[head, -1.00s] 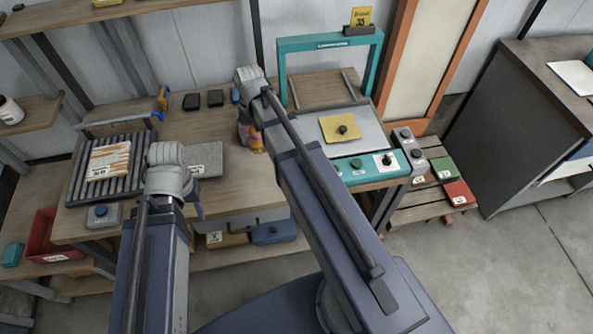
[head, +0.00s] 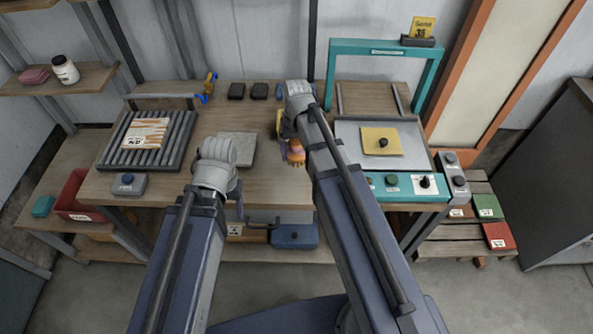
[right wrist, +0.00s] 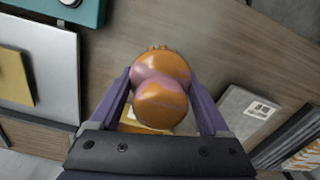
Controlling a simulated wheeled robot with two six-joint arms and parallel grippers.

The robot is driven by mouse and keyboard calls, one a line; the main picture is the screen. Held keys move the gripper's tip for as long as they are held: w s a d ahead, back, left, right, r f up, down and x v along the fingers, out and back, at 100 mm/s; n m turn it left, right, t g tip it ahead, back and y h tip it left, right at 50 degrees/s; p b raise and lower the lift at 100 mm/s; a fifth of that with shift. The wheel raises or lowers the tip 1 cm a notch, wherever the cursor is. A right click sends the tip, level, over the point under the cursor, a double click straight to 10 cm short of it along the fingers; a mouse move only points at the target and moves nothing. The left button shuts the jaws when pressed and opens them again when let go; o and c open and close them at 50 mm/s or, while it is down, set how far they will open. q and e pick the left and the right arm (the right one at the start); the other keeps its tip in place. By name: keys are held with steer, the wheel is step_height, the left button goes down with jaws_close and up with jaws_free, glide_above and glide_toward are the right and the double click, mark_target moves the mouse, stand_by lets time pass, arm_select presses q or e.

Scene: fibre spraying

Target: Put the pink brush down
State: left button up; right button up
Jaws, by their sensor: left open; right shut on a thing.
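My right gripper (right wrist: 160,77) is shut on a rounded orange and pink brush (right wrist: 164,80), its purple fingers on either side. The brush also shows in the head view (head: 296,154), over the wooden workbench (head: 278,188). Whether it touches the bench cannot be told. My left gripper (head: 238,195) is open and empty near the bench's front edge. Its fingers are partly hidden by the wrist.
A grey slab (head: 237,147) and a ribbed rack (head: 178,155) lie left on the bench. Black blocks (head: 236,91) stand at the back. The teal-framed press (head: 428,188) is right. A yellow thing (right wrist: 146,129) shows beyond the brush. Bare bench lies near it.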

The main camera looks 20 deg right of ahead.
mark_target(296, 172)
arm_select(q)
steer(key=shift+f+b, duration=0.9)
steer(key=shift+f, duration=0.65)
arm_select(e)
steer(key=shift+f, duration=1.5)
arm_select(q)
steer(key=shift+f, duration=0.1)
arm_select(e)
steer(key=shift+f, duration=0.15)
arm_select(q)
step_height(296, 172, down, 4)
steer(key=b, duration=0.3)
steer(key=shift+r+b, duration=0.25)
steer(key=shift+b, duration=0.1)
arm_select(e)
step_height(296, 172, down, 3)
steer(key=shift+f, duration=0.2)
steer(key=shift+f, duration=0.2)
steer(key=o, duration=1)
arm_select(q)
steer(key=shift+f, duration=0.15)
arm_select(e)
steer(key=shift+r, duration=0.1)
